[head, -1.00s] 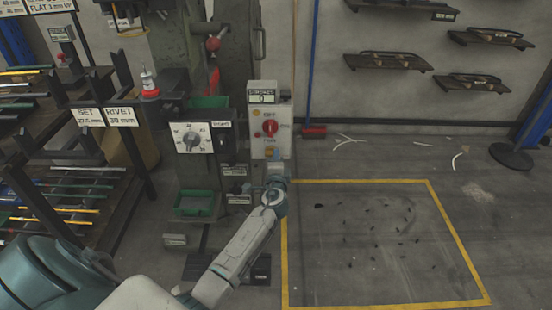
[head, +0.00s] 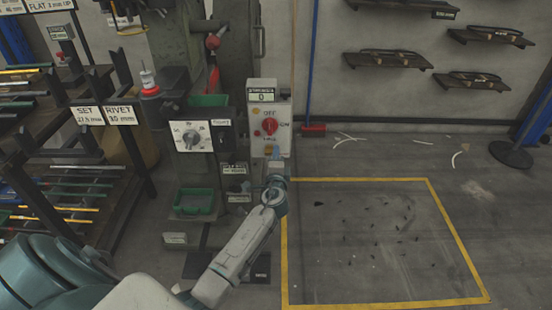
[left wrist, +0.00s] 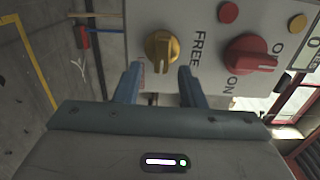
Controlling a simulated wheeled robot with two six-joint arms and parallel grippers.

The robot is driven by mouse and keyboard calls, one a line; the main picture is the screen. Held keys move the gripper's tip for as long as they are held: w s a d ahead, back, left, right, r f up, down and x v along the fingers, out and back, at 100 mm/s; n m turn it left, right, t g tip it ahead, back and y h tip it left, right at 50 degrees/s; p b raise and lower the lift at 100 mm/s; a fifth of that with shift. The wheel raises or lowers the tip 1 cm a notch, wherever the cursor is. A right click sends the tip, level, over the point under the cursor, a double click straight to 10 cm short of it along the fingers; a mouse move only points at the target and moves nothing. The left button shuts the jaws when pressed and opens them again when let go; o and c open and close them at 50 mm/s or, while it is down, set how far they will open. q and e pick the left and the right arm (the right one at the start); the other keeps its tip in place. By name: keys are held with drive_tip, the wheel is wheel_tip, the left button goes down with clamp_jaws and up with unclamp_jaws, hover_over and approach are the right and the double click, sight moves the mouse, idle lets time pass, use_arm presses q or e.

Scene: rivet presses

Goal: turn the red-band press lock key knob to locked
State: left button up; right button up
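A pale control box (head: 285,118) on the press has a red rotary knob (head: 270,126) marked OFF and ON. In the left wrist view the box face (left wrist: 205,25) appears turned sideways, with the red knob (left wrist: 250,54) at right. A yellow knob (left wrist: 161,48) sits beside the word FREE; its other label is partly hidden. My left gripper (left wrist: 160,74) is open, its two blue fingers on either side of the yellow knob's near edge, with gaps visible. My right gripper is out of view.
A dial box (head: 192,136) and a green tray (head: 194,202) are left of my forearm. A rack with rods (head: 65,195) stands farther left. The yellow-outlined floor area (head: 385,240) at right is open. Shelves (head: 388,60) hang on the back wall.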

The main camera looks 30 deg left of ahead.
use_arm(q)
drive_tip(key=v, duration=1)
drive_tip(key=shift+s, duration=0.3)
drive_tip(key=shift+d, duration=0.15)
